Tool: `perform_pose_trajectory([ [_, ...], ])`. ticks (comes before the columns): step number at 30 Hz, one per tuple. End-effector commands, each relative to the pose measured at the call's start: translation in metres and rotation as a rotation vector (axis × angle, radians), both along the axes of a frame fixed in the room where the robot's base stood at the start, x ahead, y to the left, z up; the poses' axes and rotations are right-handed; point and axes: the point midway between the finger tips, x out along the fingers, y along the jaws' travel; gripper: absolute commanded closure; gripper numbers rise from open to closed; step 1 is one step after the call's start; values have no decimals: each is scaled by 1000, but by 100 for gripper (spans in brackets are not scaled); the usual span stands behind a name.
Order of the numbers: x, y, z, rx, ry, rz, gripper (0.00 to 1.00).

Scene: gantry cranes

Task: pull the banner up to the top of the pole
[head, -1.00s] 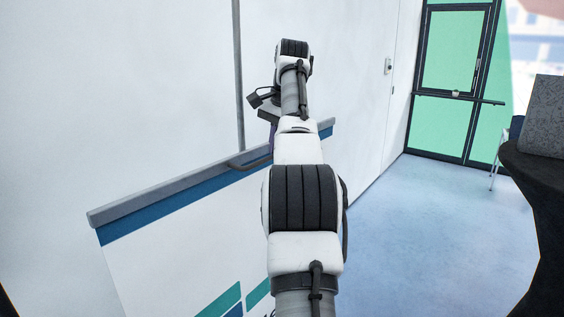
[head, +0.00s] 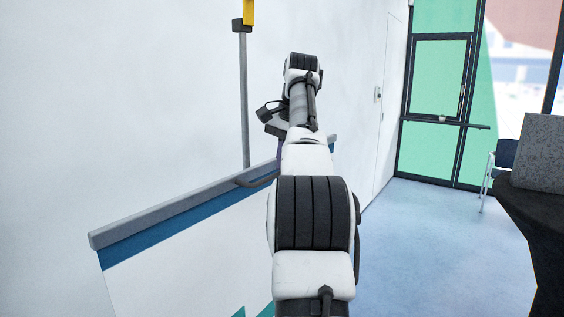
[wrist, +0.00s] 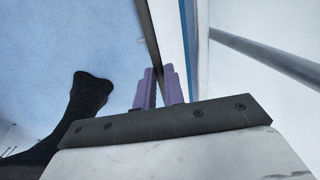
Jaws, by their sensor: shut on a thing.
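The banner (head: 130,247) is white with a blue band and a grey top rail, and spreads across the lower left of the head view. Its rail slopes up to the right and carries a dark curved handle (head: 256,181). The pole (head: 244,100) is thin and grey; it stands behind the banner, well above the rail, with a dark and yellow piece at its top. My gripper (wrist: 160,70), with purple fingers, is shut at the banner's rail by the handle. My arm hides part of the grip in the head view, and the wrist view does not show the gripped part clearly.
A white wall (head: 120,90) stands behind the banner and pole. A glass door (head: 438,85) is at the back right. A dark-draped table (head: 525,215) with a speckled grey block and a chair (head: 500,160) stand right. The blue floor between is clear.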

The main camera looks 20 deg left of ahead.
Motion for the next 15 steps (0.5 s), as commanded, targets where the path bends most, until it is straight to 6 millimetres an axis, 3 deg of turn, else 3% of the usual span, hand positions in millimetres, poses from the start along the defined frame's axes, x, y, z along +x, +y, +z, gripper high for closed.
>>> perform_pose_trajectory([
  [8,0,1,2,4,-3,4,100],
  [9,0,1,2,4,-3,4,84],
  [13,0,1,1,3,-1,3,67],
  [15,0,1,1,3,0,2,67],
])
